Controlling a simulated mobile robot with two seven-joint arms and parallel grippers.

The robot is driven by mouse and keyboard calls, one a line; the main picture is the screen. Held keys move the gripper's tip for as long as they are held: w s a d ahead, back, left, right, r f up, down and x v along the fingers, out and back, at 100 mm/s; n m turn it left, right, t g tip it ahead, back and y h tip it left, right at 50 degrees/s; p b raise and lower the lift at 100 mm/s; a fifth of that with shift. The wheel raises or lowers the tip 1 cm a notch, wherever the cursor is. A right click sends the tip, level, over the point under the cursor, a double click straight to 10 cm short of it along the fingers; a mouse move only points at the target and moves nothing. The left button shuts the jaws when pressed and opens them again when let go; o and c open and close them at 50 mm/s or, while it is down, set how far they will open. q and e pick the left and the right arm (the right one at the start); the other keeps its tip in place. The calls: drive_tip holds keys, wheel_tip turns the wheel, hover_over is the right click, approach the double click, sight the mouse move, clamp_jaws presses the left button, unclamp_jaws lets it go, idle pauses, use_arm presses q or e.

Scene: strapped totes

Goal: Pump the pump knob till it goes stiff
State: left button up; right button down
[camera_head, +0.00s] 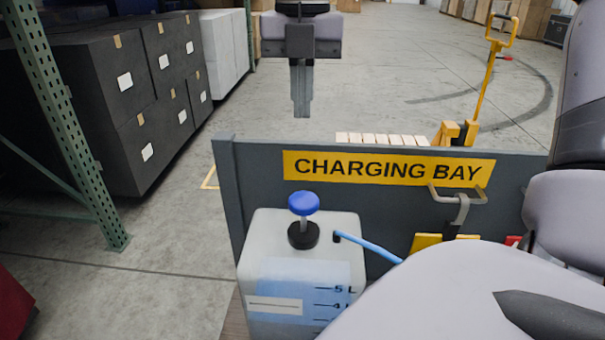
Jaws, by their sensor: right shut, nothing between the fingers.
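The pump knob (303,202) is a blue round cap on a short pale rod. It stands raised above a black collar (303,236) on top of a translucent white tank (258,238). The tank holds bluish liquid and has litre marks on its front. A blue hose (368,246) leaves the tank's top to the right. My right gripper (302,113) points down, above the knob in the picture and apart from it. Its fingers are together with nothing between them. My left gripper is not in view.
A grey panel (400,205) with a yellow "CHARGING BAY" sign (388,168) stands behind the tank. A metal hook (458,205) hangs on it. My arm covers the lower right. Black boxes (110,110) and a green rack post (60,120) stand left. A yellow pallet jack (485,85) is behind.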

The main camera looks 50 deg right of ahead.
sight(304, 199)
wheel_tip(304, 199, down, 14)
drive_tip(key=shift+p, duration=0.4)
idle(0.4)
wheel_tip(304, 199, down, 5)
drive_tip(key=b, duration=0.5)
drive_tip(key=shift+r, duration=0.1)
drive_tip(key=shift+s, duration=0.2)
